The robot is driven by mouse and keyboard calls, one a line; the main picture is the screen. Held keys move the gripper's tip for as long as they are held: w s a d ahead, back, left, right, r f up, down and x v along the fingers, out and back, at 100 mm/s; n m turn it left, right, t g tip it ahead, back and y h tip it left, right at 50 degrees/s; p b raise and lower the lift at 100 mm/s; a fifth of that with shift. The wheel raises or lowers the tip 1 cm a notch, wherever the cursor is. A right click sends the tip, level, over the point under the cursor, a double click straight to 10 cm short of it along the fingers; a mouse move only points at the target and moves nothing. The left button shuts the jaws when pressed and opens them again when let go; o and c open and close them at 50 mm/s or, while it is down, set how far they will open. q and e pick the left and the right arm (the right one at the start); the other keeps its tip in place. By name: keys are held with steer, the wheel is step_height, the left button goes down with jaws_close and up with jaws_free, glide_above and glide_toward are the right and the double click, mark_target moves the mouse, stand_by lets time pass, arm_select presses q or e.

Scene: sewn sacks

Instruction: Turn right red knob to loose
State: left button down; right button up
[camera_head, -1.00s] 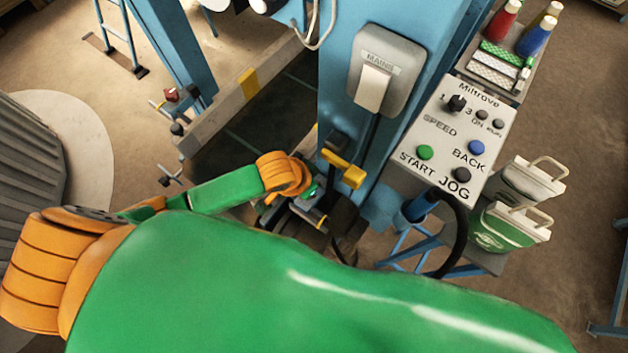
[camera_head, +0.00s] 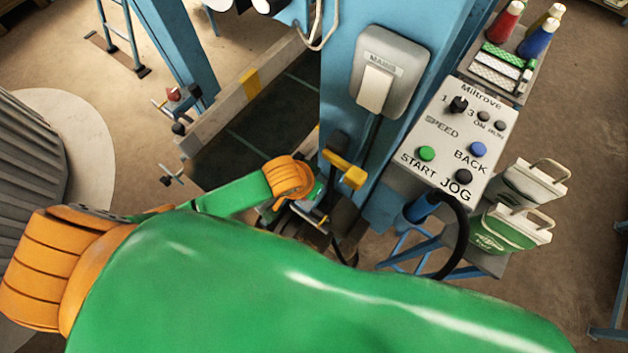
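My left arm comes in from the left, and its orange wrist (camera_head: 290,178) is at the foot of the blue machine column. My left gripper (camera_head: 306,202) is just beyond the wrist, mostly hidden by it. It is at a small fitting with a grey rod and yellow end (camera_head: 311,214). No red knob shows there; that spot is covered by the gripper and wrist. Whether the fingers are open or shut, or touch anything, cannot be seen. Another red knob (camera_head: 173,94) shows on a similar fitting at the upper left. My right gripper is not in view.
The blue column (camera_head: 345,60) bears a grey mains box (camera_head: 389,75) and a yellow handle (camera_head: 344,168). A large green arm link of mine fills the foreground.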

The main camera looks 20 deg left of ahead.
arm_select(q)
steer(key=shift+s+f, duration=0.15)
stand_by(0.3)
steer(key=c, duration=0.5)
jaws_free()
steer(key=v, duration=0.7)
steer(key=shift+s+a, duration=0.1)
